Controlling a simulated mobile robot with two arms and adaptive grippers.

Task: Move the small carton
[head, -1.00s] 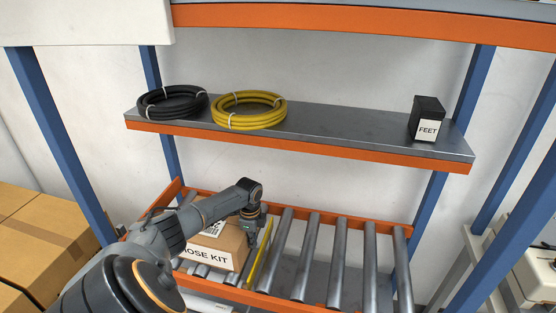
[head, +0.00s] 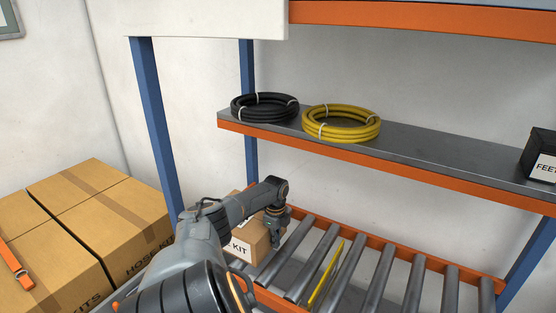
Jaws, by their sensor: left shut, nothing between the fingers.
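The small carton (head: 262,240) is a brown box with a white label ending in "KIT". It sits on the left part of the roller shelf (head: 370,262), partly hidden behind my left arm. My left gripper (head: 279,238) points down at the carton's right side. It is shut with nothing in it. I cannot tell whether it touches the carton. My right gripper is not in view.
A yellow strip (head: 326,275) stands among the rollers right of the carton. The shelf above holds a black hose coil (head: 264,107), a yellow hose coil (head: 342,123) and a black "FEET" box (head: 541,155). Large cartons (head: 90,225) stand at the left. Rollers at the right are bare.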

